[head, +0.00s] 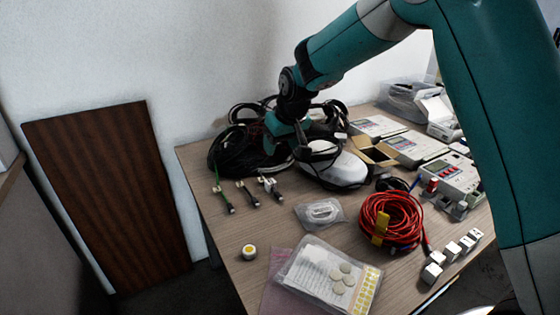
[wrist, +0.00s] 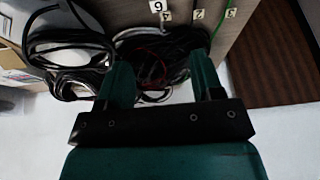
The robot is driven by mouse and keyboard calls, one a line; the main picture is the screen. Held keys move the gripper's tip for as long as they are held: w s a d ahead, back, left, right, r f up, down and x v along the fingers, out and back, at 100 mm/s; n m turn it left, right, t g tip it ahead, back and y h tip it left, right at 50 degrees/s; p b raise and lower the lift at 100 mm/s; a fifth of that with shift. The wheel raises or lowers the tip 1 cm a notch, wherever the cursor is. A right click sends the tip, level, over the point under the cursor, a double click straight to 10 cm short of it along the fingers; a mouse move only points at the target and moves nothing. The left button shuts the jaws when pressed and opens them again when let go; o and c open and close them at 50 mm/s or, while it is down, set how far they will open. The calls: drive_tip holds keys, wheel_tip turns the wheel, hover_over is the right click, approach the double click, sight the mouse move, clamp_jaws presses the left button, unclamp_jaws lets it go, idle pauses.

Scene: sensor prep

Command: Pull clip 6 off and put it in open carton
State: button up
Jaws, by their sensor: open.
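The label of clip 6 (wrist: 157,5) shows at the top edge of the wrist view, on a cable end; the clip's body is cut off there. In the head view, the rightmost labelled cable end (head: 270,186) looks like the same one. The open carton (head: 375,153) is a small brown box with raised flaps, behind and right of the white bundle. My gripper (wrist: 162,78) is open, with its two green fingers apart over the black cable coils (wrist: 75,45). No clip is between the fingers.
Cable ends labelled 2 (wrist: 198,15) and 3 (wrist: 231,13) lie beside clip 6. A red cable coil (head: 392,218), a clear bag (head: 320,212) and grey meters (head: 416,148) crowd the table's right. Bare tabletop (head: 225,245) shows at front left.

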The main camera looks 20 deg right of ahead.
sight(271, 181)
drive_tip(key=x, duration=1.7)
drive_tip(key=shift+w+d+f, duration=0.15)
drive_tip(key=shift+w+f, duration=0.1)
drive_tip(key=shift+f, duration=0.05)
drive_tip(key=c, duration=1)
drive_tip(key=shift+c, duration=0.2)
drive_tip(key=shift+r+p, duration=1.65)
drive_tip(key=shift+r, duration=0.85)
